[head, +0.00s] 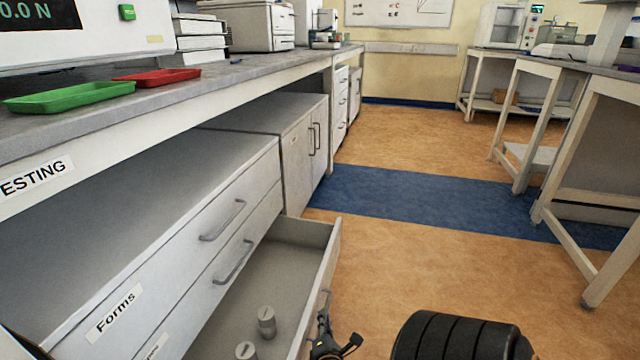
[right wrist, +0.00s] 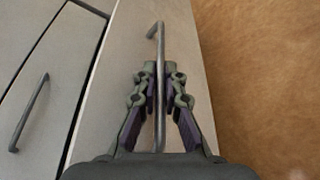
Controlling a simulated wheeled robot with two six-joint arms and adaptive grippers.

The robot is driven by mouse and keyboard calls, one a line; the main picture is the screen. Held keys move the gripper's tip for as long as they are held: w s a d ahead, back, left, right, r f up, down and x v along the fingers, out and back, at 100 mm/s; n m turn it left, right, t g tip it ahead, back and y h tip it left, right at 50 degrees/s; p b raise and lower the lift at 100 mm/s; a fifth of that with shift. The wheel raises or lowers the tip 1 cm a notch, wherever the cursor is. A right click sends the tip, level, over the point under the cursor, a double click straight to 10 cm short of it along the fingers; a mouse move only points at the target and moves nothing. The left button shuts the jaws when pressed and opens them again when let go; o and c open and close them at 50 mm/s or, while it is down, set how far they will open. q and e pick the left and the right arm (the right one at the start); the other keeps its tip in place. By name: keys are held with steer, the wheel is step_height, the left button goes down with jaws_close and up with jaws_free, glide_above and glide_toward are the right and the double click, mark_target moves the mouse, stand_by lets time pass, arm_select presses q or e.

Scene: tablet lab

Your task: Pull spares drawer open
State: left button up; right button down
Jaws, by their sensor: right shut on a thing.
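A low drawer (head: 335,262) of the grey cabinet under the bench stands well open; no label on it is in view. Two small grey metal cylinders (head: 266,322) stand inside it. My right gripper (head: 328,340) is at the outer face of this drawer front. In the right wrist view my right gripper (right wrist: 160,78) is shut on the drawer's bar handle (right wrist: 161,45), one finger on each side. My left gripper is out of view.
The bench top holds a green tray (head: 70,96) and a red tray (head: 157,77). Open orange floor (head: 430,270) lies right of the drawer, with a white-framed table (head: 590,190) beyond.

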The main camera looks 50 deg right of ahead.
steer(key=c, duration=1.7)
jaws_free()
steer(key=v, duration=1.2)
steer(key=shift+s, duration=0.1)
